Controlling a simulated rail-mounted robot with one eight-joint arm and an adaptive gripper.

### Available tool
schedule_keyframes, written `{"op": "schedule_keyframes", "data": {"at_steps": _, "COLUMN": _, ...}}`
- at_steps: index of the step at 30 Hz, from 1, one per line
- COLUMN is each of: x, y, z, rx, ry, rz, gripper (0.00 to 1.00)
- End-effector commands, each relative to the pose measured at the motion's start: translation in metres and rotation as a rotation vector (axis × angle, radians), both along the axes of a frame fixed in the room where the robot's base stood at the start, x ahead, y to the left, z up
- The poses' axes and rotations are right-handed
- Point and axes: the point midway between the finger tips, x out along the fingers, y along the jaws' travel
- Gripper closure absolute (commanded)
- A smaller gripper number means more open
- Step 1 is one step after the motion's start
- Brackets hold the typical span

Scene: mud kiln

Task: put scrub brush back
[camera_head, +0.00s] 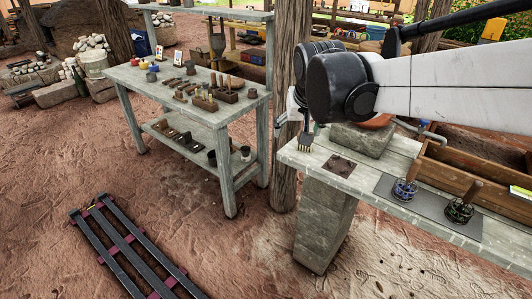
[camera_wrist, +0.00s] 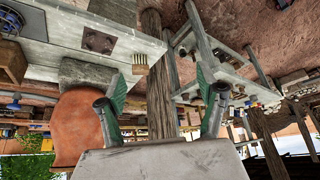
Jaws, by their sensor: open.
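The scrub brush (camera_head: 305,143), with pale bristles, is at the left end of the stone counter (camera_head: 300,158). In the wrist view its bristles (camera_wrist: 140,64) show by the counter's end, beyond my fingertips and left of the middle. My gripper (camera_wrist: 162,88) is open, its two green-padded fingers wide apart with nothing between them. In the head view my gripper (camera_head: 297,112) is partly hidden by my arm and is just above and left of the brush. A dark square plate (camera_head: 338,165) lies on the counter, also seen in the wrist view (camera_wrist: 98,40).
A terracotta pot (camera_wrist: 78,128) is near my gripper. A tool-laden workbench (camera_head: 160,90) is left; a slatted rack (camera_head: 125,250) lies on the ground.

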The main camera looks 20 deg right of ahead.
Motion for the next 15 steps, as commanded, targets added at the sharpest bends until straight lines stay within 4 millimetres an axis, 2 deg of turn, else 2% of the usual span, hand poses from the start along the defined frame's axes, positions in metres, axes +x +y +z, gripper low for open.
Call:
{"op": "schedule_keyframes", "data": {"at_steps": 1, "x": -0.017, "y": 0.007, "z": 0.001, "rx": -0.001, "ry": -0.007, "rz": 0.020, "gripper": 0.30}}
{"op": "schedule_keyframes", "data": {"at_steps": 3, "x": -0.037, "y": 0.016, "z": 0.001, "rx": -0.004, "ry": -0.017, "rz": 0.046, "gripper": 0.30}}
{"op": "schedule_keyframes", "data": {"at_steps": 8, "x": -0.082, "y": 0.034, "z": -0.003, "rx": -0.011, "ry": -0.041, "rz": 0.104, "gripper": 0.30}}
{"op": "schedule_keyframes", "data": {"at_steps": 15, "x": -0.142, "y": 0.055, "z": -0.021, "rx": -0.022, "ry": -0.078, "rz": 0.190, "gripper": 0.30}}
